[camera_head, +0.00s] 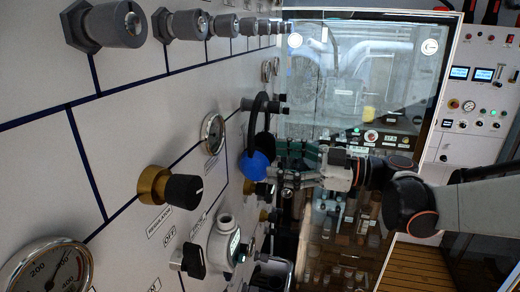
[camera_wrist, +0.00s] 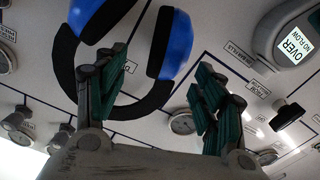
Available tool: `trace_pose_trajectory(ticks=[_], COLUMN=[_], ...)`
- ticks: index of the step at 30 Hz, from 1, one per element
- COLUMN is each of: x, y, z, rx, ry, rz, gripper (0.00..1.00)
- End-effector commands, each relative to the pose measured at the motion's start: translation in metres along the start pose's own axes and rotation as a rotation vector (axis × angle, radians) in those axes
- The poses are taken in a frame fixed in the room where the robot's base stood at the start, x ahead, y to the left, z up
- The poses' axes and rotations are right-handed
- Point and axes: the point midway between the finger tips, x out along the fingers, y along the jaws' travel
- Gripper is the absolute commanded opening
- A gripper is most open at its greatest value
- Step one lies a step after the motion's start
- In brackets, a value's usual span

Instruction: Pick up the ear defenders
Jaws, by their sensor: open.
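The ear defenders, with blue cups and a black headband, hang at the panel in the head view (camera_head: 257,165). In the wrist view, one blue cup (camera_wrist: 177,45) is at the upper middle and the other at the upper left. The black band curves below them. My gripper (camera_wrist: 158,78) is open, with green-padded fingers spread apart. Its left finger overlaps the space inside the band, and its right finger is right of the right cup. In the head view my gripper (camera_head: 280,163) is close beside the blue cup; I cannot tell whether they touch.
The white panel (camera_head: 120,125) carries gauges, such as a round gauge (camera_head: 213,133), and a brass-and-black regulator knob (camera_head: 170,187). A grey flow meter (camera_head: 224,240) sticks out below. A glass enclosure (camera_head: 360,75) stands behind my arm.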

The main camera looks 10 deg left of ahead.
Motion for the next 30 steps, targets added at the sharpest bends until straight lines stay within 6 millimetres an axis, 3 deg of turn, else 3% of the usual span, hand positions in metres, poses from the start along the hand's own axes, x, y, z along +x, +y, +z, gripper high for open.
trace_pose_trajectory(ticks=[15, 23, 26, 30], x=[0.054, 0.056, 0.056, 0.056], y=[-0.008, -0.007, -0.008, -0.008], z=[0.004, 0.005, 0.005, 0.005], rx=[0.001, 0.001, 0.001, 0.001], ry=[0.0, -0.001, -0.001, -0.001], rz=[-0.001, 0.001, 0.001, 0.0], gripper=[0.63, 0.63, 0.45, 0.13])
